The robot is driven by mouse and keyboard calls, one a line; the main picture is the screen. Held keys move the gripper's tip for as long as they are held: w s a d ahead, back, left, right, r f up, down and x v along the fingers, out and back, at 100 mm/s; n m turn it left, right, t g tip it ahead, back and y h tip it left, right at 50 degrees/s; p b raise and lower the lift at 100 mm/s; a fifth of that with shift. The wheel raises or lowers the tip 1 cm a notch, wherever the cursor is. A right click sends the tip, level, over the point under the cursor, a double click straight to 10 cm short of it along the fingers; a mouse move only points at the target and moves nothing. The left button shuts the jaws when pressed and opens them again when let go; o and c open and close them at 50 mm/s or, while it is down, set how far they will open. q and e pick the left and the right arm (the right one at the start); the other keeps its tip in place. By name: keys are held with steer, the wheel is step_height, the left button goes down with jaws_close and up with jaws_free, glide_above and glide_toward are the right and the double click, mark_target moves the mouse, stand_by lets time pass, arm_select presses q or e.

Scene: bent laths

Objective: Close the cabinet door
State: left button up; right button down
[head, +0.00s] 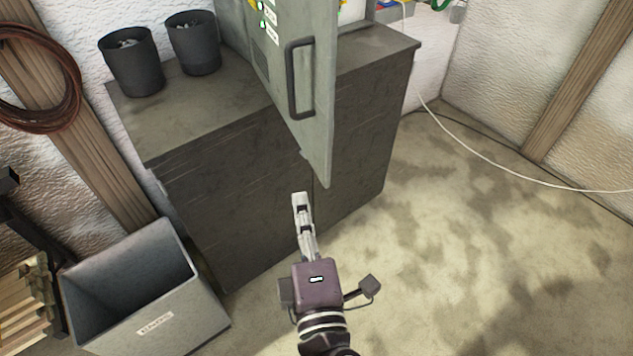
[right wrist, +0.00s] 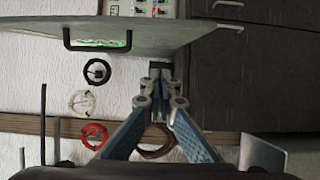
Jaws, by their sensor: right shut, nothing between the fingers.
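The grey-green cabinet door (head: 319,95) stands open at the top centre of the head view, jutting out over the front of a dark cupboard. Its dark bar handle (head: 293,80) is on the face turned left. In the right wrist view the door (right wrist: 190,36) crosses the top, with the handle (right wrist: 97,45) at left. My right gripper (head: 300,198) is shut and empty, below the door's lower corner in the head view, apart from the handle. Its fingers (right wrist: 160,82) meet in the wrist view. Most of the cabinet is cut off. My left gripper is not in view.
The dark cupboard (head: 225,170) carries two black cups (head: 132,62) (head: 193,43). A grey bin (head: 185,300) stands at lower left beside wood pieces (head: 25,300). A white cable (head: 500,165) crosses the right side. The floor at right is mostly clear.

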mark_target(314, 158)
steer(key=w+d+p, duration=0.2)
steer(key=w+p, duration=0.2)
steer(key=w, duration=0.7)
steer(key=shift+w+d, duration=0.15)
steer(key=shift+w, duration=0.2)
steer(key=shift+f, duration=0.1)
